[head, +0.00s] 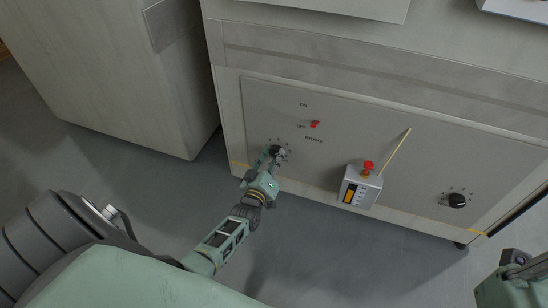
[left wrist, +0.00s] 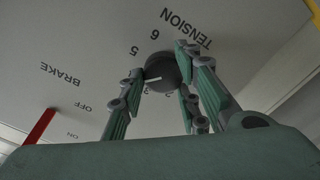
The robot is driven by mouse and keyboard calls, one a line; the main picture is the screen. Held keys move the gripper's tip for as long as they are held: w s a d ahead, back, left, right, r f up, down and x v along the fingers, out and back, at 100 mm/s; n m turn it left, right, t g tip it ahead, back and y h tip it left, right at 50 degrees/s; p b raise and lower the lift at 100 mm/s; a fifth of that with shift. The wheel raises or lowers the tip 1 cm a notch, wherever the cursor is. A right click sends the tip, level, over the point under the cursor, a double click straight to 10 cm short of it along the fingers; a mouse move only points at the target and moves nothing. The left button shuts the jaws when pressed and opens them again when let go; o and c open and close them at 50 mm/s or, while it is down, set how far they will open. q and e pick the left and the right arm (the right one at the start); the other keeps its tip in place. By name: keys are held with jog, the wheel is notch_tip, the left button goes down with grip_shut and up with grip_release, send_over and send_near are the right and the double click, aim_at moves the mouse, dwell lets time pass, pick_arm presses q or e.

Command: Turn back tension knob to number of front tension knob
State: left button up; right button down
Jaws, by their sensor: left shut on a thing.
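A round dark tension knob (head: 277,151) is on the left part of the grey panel. My left gripper (head: 273,156) is at it, and the left wrist view shows the fingers shut around this knob (left wrist: 162,68). Its white pointer line points to the picture's left, toward a spot on the dial covered by a finger. The digits 6 and 5 and the word TENSION are readable; lower digits are partly hidden. A second black knob (head: 457,200) is at the panel's right end; its digits are too small to read. My right gripper is out of view.
A red brake switch (head: 315,124) sits above the held knob and shows in the left wrist view (left wrist: 40,127). A grey box with a red button (head: 362,185) sticks out between the knobs, beside a thin yellow rod (head: 396,152). A pale cabinet (head: 120,80) stands left.

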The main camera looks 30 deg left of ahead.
pick_arm(q)
jog(key=shift+w+r, duration=0.1)
jog(key=shift+r, duration=0.2)
jog(key=o, duration=1.1)
jog(key=shift+f, duration=0.1)
jog(key=shift+s+d+f, duration=0.15)
jog(key=shift+s, duration=0.4)
jog(key=v, duration=1.1)
